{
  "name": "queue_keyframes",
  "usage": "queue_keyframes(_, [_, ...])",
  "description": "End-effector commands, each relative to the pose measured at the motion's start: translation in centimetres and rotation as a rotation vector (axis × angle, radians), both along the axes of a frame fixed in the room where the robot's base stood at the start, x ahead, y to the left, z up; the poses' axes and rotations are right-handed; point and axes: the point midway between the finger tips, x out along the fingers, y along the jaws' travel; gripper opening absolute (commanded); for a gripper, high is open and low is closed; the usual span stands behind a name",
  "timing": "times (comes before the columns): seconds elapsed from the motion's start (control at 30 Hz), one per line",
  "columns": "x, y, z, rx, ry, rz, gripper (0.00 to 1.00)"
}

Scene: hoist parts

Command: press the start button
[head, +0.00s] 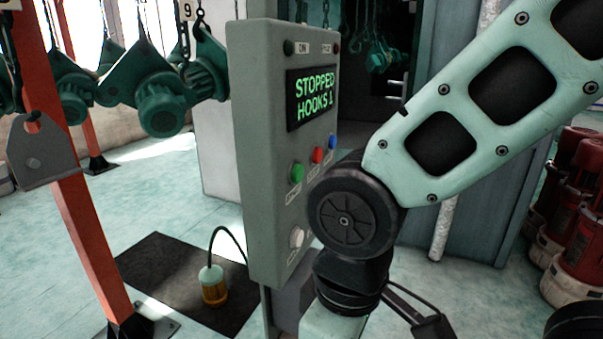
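A grey control box (262,150) stands upright in the middle of the head view. Its screen (312,97) reads "STOPPED HOOKS 1" in green. Below the screen are a green button (297,173), a red button (317,155) and a blue button (332,142), each with a small label too small to read surely. The green one looks like the start button. My arm's dark joint hangs in front of the box's lower right, close to the buttons, and hides part of the panel. My gripper is not visible; the arm runs out of the bottom edge.
A pale knob (297,238) sits low on the box. Green hoist parts (160,103) hang at the left by an orange post (75,210). Red machines (575,225) stand at the right.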

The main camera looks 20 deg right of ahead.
Motion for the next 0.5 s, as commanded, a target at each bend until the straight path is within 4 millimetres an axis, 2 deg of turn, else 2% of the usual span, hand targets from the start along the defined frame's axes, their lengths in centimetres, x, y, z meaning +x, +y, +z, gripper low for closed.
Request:
queue_keyframes(0.07, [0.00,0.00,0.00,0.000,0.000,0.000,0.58])
queue_keyframes(0.1, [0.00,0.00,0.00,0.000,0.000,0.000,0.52])
queue_keyframes(0.3, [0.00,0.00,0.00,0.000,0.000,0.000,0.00])
queue_keyframes(0.5, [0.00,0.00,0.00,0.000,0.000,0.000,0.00])
